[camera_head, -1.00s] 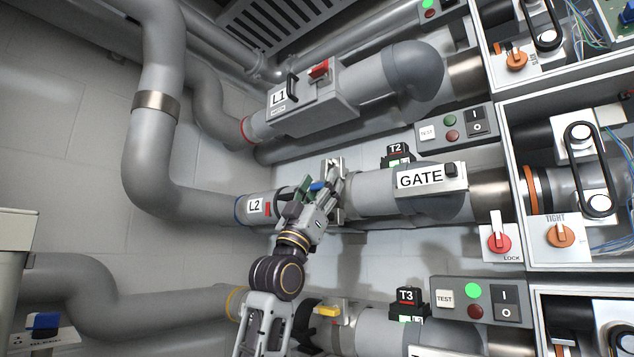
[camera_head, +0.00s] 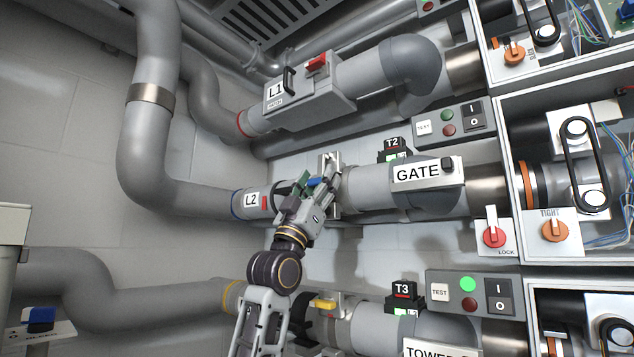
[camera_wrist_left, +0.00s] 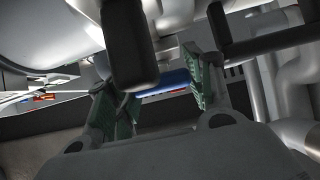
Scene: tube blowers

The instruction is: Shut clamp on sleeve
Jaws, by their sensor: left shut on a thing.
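The L2 pipe (camera_head: 212,204) runs across the middle to the sleeve section left of the GATE pipe (camera_head: 375,190). A grey metal clamp bracket (camera_head: 330,163) shows at that section, behind my gripper. My left gripper (camera_head: 317,184) is shut on the clamp's blue handle (camera_wrist_left: 168,83). In the left wrist view the blue handle lies between the green finger pads (camera_wrist_left: 205,80). My fingers and wrist hide most of the sleeve and clamp, so I cannot tell whether the clamp is fully closed. My right gripper is not in view.
The L1 line above has a box with a red handle (camera_head: 316,62). The line below has a yellow handle (camera_head: 325,304). Switch panels (camera_head: 452,126) and open cabinets (camera_head: 560,205) stand on the right. A lever with a blue grip (camera_head: 40,319) sits at lower left.

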